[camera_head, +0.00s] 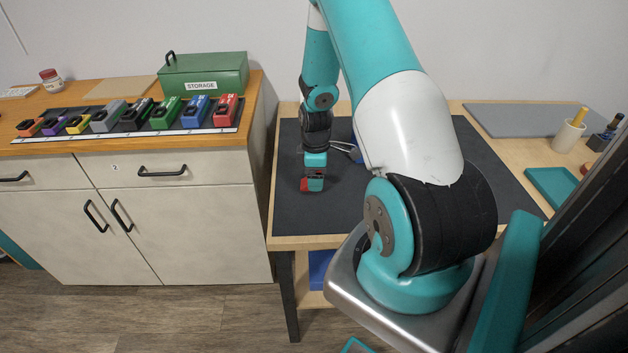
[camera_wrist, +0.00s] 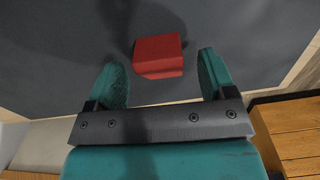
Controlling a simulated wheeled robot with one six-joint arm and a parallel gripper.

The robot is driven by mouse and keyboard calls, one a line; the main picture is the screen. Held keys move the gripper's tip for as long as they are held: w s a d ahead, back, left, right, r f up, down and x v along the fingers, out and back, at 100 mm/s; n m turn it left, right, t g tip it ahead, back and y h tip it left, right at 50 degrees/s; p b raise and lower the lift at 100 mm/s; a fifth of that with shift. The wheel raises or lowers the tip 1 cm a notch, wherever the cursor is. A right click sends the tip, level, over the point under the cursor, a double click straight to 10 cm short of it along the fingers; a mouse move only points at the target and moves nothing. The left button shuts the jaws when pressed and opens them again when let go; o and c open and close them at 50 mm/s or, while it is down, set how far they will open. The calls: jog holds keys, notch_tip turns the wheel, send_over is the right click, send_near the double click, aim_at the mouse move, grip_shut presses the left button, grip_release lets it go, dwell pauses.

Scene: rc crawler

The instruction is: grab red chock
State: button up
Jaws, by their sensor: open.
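The red chock (camera_wrist: 158,54) lies on the dark mat (camera_wrist: 60,50) in the wrist view, a small red block with a sloped face. It also shows in the head view (camera_head: 305,186), partly hidden by my gripper (camera_head: 314,178). In the wrist view my gripper (camera_wrist: 165,75) is open, its two teal fingers apart. The chock lies just beyond the fingertips, between their lines, with nothing held. I cannot tell the exact height of the fingers above the mat.
A blue object (camera_head: 356,150) and a pale curved part are partly hidden behind my arm. A wooden cabinet at left carries a rack of coloured blocks (camera_head: 130,117) and a green storage box (camera_head: 203,73). A cup (camera_head: 567,136) and teal tray (camera_head: 553,185) stand right.

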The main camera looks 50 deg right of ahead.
jog(key=shift+f, duration=0.7)
jog(key=c, duration=1)
jog(key=shift+r, duration=0.1)
jog(key=shift+c, duration=0.2)
